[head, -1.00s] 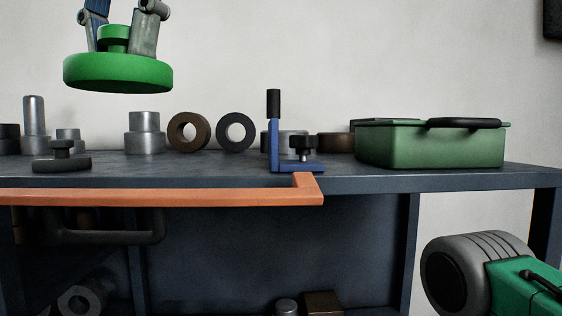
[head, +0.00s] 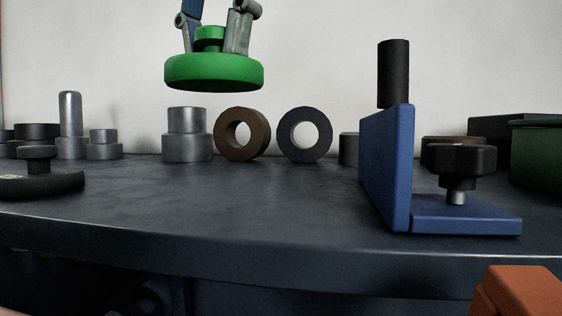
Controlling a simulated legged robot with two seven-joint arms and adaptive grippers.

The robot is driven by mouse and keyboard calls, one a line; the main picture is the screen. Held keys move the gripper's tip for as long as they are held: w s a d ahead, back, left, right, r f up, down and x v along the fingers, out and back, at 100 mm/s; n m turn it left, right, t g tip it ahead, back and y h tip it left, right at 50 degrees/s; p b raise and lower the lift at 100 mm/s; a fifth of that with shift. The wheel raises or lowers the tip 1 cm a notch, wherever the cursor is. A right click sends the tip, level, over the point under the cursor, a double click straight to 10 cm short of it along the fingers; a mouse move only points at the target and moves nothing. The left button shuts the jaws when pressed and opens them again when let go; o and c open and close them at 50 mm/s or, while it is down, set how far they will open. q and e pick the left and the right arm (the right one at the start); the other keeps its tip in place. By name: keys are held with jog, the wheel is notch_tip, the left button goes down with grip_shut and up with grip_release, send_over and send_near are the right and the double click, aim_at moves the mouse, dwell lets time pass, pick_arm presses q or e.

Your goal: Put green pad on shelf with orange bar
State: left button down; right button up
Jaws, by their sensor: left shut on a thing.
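The green pad (head: 213,74) is a round disc with a small knob on top. My left gripper (head: 210,42) comes down from the top edge and is shut on the knob. It holds the pad level in the air, above the dark shelf top (head: 270,205). The orange bar (head: 520,292) shows only as an end piece at the lower right, in front of the shelf's edge. My right gripper is not in view.
A blue bracket (head: 385,165) with a black handle and knob stands at the right front. Metal cylinders (head: 187,140), a brown ring (head: 242,134) and a dark ring (head: 305,135) line the back. A dark knobbed disc (head: 40,180) lies left. The middle front is clear.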

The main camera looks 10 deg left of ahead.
aim_at(222, 90)
pick_arm(q)
jog(key=f, duration=0.2)
jog(key=w+f, duration=0.1)
jog(key=f, duration=0.2)
jog(key=shift+w+f, duration=0.25)
jog(key=shift+f, duration=0.4)
jog(key=f, duration=0.1)
jog(key=s+f, duration=0.1)
jog(key=f, duration=0.1)
jog(key=shift+a, duration=0.15)
jog(key=shift+w+f, duration=0.1)
jog(key=shift+f, duration=0.25)
jog(key=shift+w+f, duration=0.15)
jog(key=shift+w, duration=0.1)
jog(key=c, duration=1.4)
grip_release()
jog(key=shift+o, duration=1)
jog(key=shift+s+d, duration=0.15)
jog(key=shift+d, duration=0.05)
